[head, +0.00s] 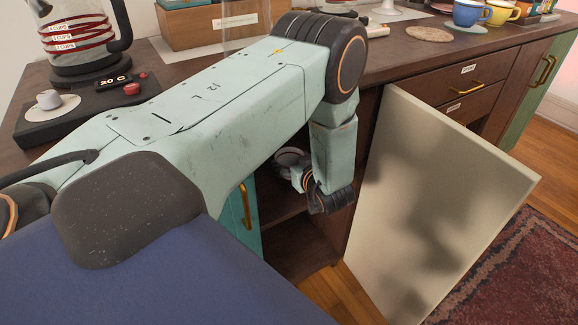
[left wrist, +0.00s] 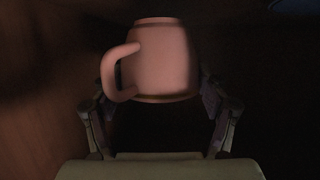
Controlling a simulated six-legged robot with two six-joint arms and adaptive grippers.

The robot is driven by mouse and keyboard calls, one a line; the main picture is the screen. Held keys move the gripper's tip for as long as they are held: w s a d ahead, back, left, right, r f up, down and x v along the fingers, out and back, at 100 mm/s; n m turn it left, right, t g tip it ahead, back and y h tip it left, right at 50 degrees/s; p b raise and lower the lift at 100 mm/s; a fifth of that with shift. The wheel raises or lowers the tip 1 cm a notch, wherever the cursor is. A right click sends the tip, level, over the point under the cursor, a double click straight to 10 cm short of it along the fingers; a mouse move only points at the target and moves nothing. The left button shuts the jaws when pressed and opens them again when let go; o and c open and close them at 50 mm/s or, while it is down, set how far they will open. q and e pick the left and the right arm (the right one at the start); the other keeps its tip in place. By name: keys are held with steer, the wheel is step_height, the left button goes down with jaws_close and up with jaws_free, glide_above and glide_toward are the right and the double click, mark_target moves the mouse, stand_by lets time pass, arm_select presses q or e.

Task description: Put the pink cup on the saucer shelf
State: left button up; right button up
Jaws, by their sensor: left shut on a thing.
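The pink cup (left wrist: 165,58) is in the left wrist view, between the fingers of my left gripper (left wrist: 160,88), with its handle to the left. The gripper is shut on it. In the head view my left arm reaches down in front of the open cabinet, and the wrist is at the opening; the fingers and the cup are hidden there. The inside of the cabinet shows a dark shelf (head: 285,228). I cannot tell a saucer on it. My right gripper is not in view.
The pale cabinet door (head: 430,200) stands open to the right of my arm. On the counter are a blue cup (head: 470,13), a yellow cup (head: 502,12), a round woven mat (head: 428,34), a wooden box (head: 205,25) and a glass coffee maker (head: 75,35). A red rug (head: 515,245) lies at right.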

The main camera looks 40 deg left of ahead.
arm_select(q)
step_height(320, 180, down, 3)
steer(key=shift+w+b, duration=0.1)
steer(key=shift+b, duration=0.5)
steer(key=shift+w+a+f, duration=0.1)
steer(key=shift+w+f, duration=0.05)
steer(key=shift+f, duration=0.2)
steer(key=shift+c, duration=0.6)
steer(key=shift+s+r, duration=0.2)
steer(key=shift+r, duration=0.05)
steer(key=shift+f, duration=0.15)
steer(key=o, duration=1)
steer(key=shift+w+f, duration=0.1)
steer(key=o, duration=0.4)
